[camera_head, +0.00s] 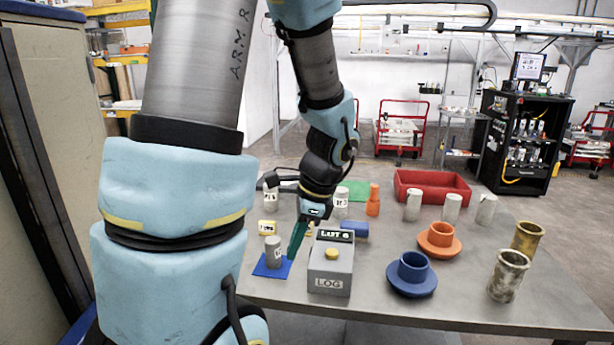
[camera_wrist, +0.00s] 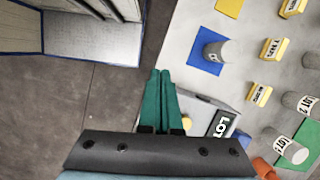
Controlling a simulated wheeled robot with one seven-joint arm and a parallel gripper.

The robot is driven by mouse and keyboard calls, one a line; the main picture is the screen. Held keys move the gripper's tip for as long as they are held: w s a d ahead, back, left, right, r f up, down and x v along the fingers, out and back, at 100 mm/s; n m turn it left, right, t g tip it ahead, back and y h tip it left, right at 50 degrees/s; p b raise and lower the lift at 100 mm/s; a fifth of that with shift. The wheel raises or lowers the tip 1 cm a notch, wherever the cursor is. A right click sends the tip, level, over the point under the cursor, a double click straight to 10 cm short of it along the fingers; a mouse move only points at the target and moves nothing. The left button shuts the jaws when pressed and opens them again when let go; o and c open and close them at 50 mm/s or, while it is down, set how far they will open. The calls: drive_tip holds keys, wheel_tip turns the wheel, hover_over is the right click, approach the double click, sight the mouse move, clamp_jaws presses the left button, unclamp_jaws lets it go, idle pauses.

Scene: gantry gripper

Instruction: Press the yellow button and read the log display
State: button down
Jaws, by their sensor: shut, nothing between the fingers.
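A grey box (camera_head: 330,278) marked LOG stands near the table's front edge. Its yellow button (camera_head: 332,253) is on the sloping top. Its dark display (camera_head: 335,235) at the back appears to read "LOT 6" in small letters. My gripper (camera_head: 292,256) is shut and empty, its green fingers pointing down just left of the box, apart from the button. In the wrist view my gripper's fingers (camera_wrist: 160,74) lie together left of the box (camera_wrist: 205,108). The button (camera_wrist: 187,124) and display (camera_wrist: 222,124) show only partly there.
A grey cylinder (camera_head: 273,252) stands on a blue square (camera_head: 260,269) left of my gripper. Blue (camera_head: 412,287) and orange (camera_head: 439,250) cups on saucers stand to the right. A red tray (camera_head: 460,184) is at the back.

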drive_tip(key=a+n+h, duration=0.1)
drive_tip(key=n, duration=0.4)
drive_tip(key=a+n+h, duration=0.1)
drive_tip(key=a+n, duration=0.1)
drive_tip(key=n, duration=0.3)
drive_tip(key=s+a+n+t+h, duration=0.1)
drive_tip(key=n, duration=0.5)
drive_tip(key=shift+s+a+r+h+b, duration=0.1)
drive_tip(key=shift+a+r+h+b, duration=0.05)
drive_tip(key=shift+a+h+b, duration=0.25)
drive_tip(key=c, duration=1.5)
unclamp_jaws()
